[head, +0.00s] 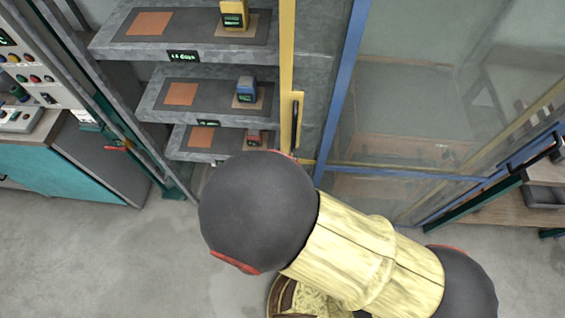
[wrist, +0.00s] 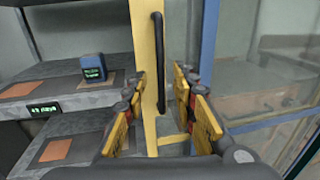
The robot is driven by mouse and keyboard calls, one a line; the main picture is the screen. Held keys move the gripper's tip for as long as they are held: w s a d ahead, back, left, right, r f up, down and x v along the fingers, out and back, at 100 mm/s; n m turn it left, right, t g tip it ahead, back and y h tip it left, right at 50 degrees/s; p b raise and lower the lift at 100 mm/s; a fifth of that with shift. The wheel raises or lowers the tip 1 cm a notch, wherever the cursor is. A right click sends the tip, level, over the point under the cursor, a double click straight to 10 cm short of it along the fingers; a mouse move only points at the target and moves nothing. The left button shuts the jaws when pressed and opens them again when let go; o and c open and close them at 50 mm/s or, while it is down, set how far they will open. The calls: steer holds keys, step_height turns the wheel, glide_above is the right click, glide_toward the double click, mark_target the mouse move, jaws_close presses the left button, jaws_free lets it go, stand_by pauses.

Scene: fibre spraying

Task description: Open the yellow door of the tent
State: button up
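The yellow door (head: 287,60) shows edge-on as a narrow upright yellow frame beside the shelves. It also stands upright in the middle of the wrist view (wrist: 147,75). Its black vertical handle (head: 295,122) is a bar on a yellow plate, seen in the wrist view (wrist: 158,60) too. My gripper (wrist: 160,105) is open, with one finger on each side of the yellow frame and the lower handle in the picture. No finger visibly touches the handle; the exact depth between them cannot be told. In the head view my arm hides the gripper.
Grey shelves (head: 210,40) left of the door hold a yellow box (head: 234,15), a blue box (head: 247,89) and a red item (head: 254,138). A blue-framed transparent panel (head: 410,90) stands to the right. A teal cabinet (head: 70,172) is at left. Floor is clear at lower left.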

steer(key=shift+v, duration=0.8)
